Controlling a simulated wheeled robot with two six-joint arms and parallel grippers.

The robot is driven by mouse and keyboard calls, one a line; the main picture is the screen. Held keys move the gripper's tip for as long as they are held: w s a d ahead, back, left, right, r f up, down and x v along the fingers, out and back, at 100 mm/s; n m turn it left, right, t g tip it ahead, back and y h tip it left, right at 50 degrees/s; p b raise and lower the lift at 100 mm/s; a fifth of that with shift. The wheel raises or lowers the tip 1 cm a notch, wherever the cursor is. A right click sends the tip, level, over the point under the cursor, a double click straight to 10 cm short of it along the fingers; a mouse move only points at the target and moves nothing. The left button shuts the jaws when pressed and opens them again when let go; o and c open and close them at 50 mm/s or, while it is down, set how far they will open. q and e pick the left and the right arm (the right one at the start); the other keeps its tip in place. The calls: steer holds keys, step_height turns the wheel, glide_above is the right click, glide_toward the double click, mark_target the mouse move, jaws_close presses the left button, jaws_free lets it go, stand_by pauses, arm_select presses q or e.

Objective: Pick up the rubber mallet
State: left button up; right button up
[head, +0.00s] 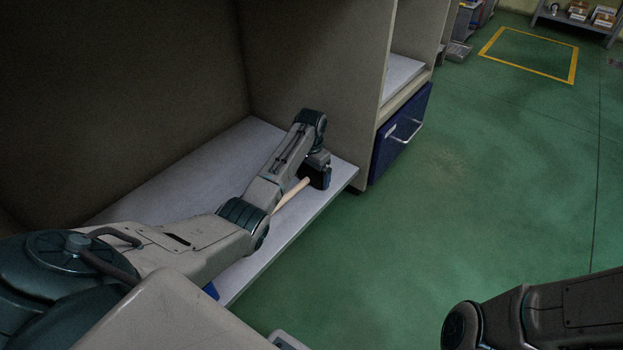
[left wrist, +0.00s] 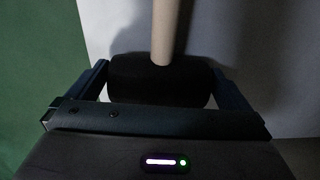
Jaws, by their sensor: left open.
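The rubber mallet has a pale wooden handle (head: 293,193) and a black head, and it lies on the grey shelf board (head: 205,165). In the left wrist view the black head (left wrist: 160,84) sits between the two fingers, with the handle (left wrist: 166,30) running away toward the top. My left gripper (head: 318,172) is open, pointing down at the mallet head near the board's right end. A finger stands on each side of the head, with a small gap showing. In the head view the gripper hides most of the head, and my arm covers part of the handle.
A tall grey panel (head: 345,90) stands close behind my left gripper. A blue drawer with a handle (head: 402,137) is beyond it. The green floor (head: 480,180) right of the shelf is clear. A small blue thing (head: 211,291) shows beside my left arm.

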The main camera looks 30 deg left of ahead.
arm_select(q)
steer(key=c, duration=0.9)
steer(key=shift+r, duration=0.1)
steer(key=shift+c, duration=0.7)
